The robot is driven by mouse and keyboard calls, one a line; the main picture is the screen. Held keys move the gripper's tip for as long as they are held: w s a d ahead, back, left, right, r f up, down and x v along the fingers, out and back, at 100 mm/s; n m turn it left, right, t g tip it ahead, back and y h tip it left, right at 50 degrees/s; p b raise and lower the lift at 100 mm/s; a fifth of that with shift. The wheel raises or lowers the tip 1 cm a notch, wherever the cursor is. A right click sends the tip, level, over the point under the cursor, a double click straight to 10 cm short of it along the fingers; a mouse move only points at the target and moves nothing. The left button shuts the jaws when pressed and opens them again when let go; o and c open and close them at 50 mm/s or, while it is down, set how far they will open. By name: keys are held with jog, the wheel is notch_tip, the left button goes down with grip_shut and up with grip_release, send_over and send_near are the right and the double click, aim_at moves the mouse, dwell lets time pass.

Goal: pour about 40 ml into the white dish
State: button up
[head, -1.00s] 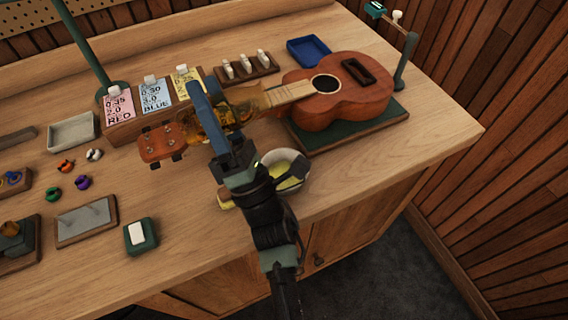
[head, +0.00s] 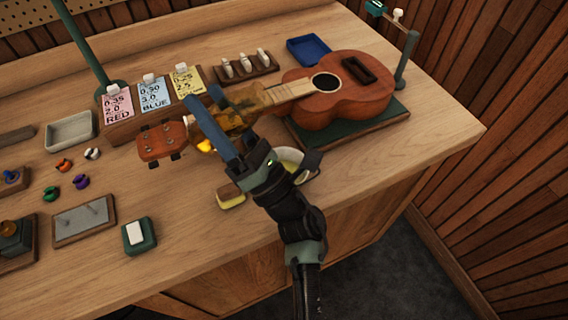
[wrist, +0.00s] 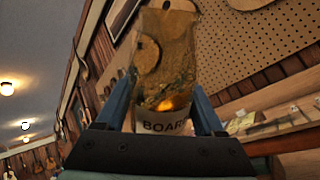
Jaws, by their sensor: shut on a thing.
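My gripper (head: 222,118) is shut on a clear vessel of amber liquid (head: 236,116), held in front of the ukulele's neck in the head view. In the wrist view the vessel (wrist: 166,62) stands between my two fingers, with a label starting "BOAR" near its lower end. It looks tilted in the head view; the exact angle is unclear. The white dish (head: 291,154) is on the bench's front part, to the right of and below the vessel in the picture. My wrist covers most of the dish, so its contents are mostly hidden. No stream of liquid shows.
A ukulele (head: 341,93) lies on a green mat (head: 352,131) behind the dish. A yellow sponge-like block (head: 231,199) lies left of my wrist. Coloured label cards (head: 153,95) stand at the back left.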

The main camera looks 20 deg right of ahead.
aim_at(221, 125)
jog(key=shift+f+n+g+y, duration=0.3)
jog(key=shift+y, duration=0.1)
jog(key=shift+d+f+n+g+y+b, duration=0.2)
jog(key=shift+f+n+g+y+b, duration=0.3)
jog(key=shift+f+n+b, duration=0.45)
jog(key=shift+f+n+g, duration=0.65)
jog(key=shift+n+g, duration=0.15)
jog(key=shift+n, duration=0.05)
jog(key=shift+a+n+g+y+p, duration=0.25)
jog(key=shift+n+g+y+p, duration=0.15)
jog(key=shift+n+g+p, duration=0.4)
jog(key=shift+a+f+n+g, duration=0.2)
jog(key=shift+f+n+g, duration=0.1)
jog(key=shift+n+g, duration=0.15)
jog(key=shift+w+a+f+n+g+h, duration=0.1)
jog(key=shift+a+f+n+g+h, duration=0.1)
jog(key=shift+f+n+g, duration=0.25)
jog(key=shift+a+f+n+g+h, duration=0.1)
jog(key=shift+a+f+n+g, duration=0.15)
jog(key=shift+f, duration=0.25)
jog(key=shift+r+n+g+p, duration=0.1)
jog(key=shift+n+g+p, duration=0.25)
jog(key=shift+p, duration=0.05)
jog(key=shift+w+a+n+p, duration=0.1)
jog(key=shift+n+p, duration=0.2)
jog(key=shift+a+f+n+g+h+p, duration=0.15)
jog(key=shift+f+n+g+h+p, duration=0.55)
jog(key=shift+f+g+h, duration=0.15)
